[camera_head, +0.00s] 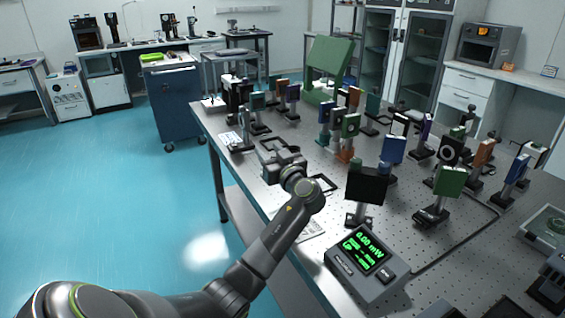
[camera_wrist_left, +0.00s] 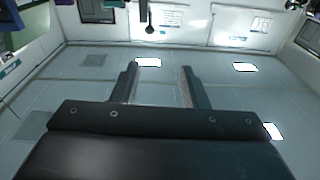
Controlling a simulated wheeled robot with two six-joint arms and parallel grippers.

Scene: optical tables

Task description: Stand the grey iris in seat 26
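My left gripper (camera_head: 276,148) is over the left edge of the optical table (camera_head: 290,205), beside the rows of mounted optics. In the left wrist view its two fingers (camera_wrist_left: 160,85) stand apart with nothing between them. I cannot tell for sure which mount is the grey iris; a dark plate with a pale ring (camera_head: 451,151) stands upright on a post at the right. Seat numbers are too small to read, so I cannot pick out seat 26. My right gripper does not show.
A power meter (camera_head: 367,258) sits at the table's near edge, with a black square plate (camera_head: 366,185) on a post behind it. Several coloured optics crowd the middle and right. A green panel (camera_head: 328,62) stands at the back. A blue cabinet (camera_head: 180,103) is left of the table.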

